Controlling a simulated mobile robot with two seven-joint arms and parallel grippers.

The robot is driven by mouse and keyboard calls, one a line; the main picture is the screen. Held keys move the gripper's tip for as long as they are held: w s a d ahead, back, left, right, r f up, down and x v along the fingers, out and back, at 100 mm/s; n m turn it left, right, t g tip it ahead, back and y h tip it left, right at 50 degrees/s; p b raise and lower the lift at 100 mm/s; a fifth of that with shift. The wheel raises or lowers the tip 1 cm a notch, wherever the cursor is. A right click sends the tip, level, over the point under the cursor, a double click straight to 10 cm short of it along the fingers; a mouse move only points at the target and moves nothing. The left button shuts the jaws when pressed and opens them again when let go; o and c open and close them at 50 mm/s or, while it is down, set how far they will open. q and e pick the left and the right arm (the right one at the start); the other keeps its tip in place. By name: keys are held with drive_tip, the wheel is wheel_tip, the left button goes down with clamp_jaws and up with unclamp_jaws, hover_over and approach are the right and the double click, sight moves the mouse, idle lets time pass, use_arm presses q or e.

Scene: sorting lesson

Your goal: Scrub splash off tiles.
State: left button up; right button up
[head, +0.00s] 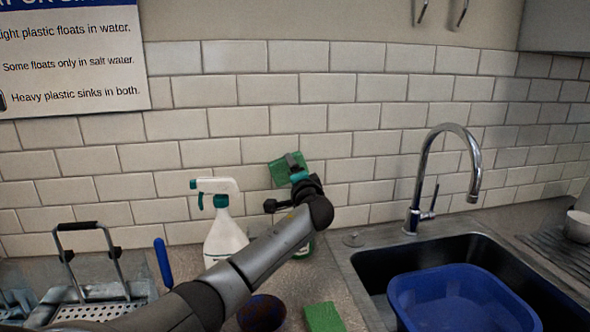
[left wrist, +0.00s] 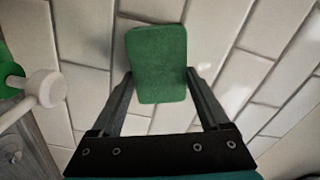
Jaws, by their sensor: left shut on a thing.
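A green sponge (head: 283,172) is held by my left gripper (head: 296,170) up against the white tiled wall (head: 240,122), left of the tap. In the left wrist view the sponge (left wrist: 157,50) sits between the two fingers of the left gripper (left wrist: 160,80), its flat face toward the tiles (left wrist: 85,85). I cannot tell whether it touches them. No clear splash shows on the tiles; pale bright patches right of the sponge in the wrist view could be glare. My right gripper is not in view.
A white spray bottle (head: 222,240) stands just left of my forearm. A second green sponge (head: 324,318) and a dark round thing (head: 261,312) lie on the counter. A blue basin (head: 450,300) sits in the sink by the tap (head: 422,180). A wire-handled basket (head: 95,290) stands left.

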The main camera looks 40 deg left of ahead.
use_arm(q)
drive_tip(key=p+v, duration=0.2)
drive_tip(key=v, duration=0.1)
drive_tip(key=shift+s+d+r, duration=0.15)
drive_tip(key=shift+s+d, duration=0.05)
drive_tip(key=shift+d, duration=0.1)
drive_tip(key=shift+p+v, duration=0.4)
drive_tip(key=shift+v, duration=0.5)
drive_tip(key=shift+p+v, duration=0.7)
drive_tip(key=shift+v, duration=0.55)
drive_tip(key=shift+s+d, duration=0.15)
drive_tip(key=shift+d, duration=0.05)
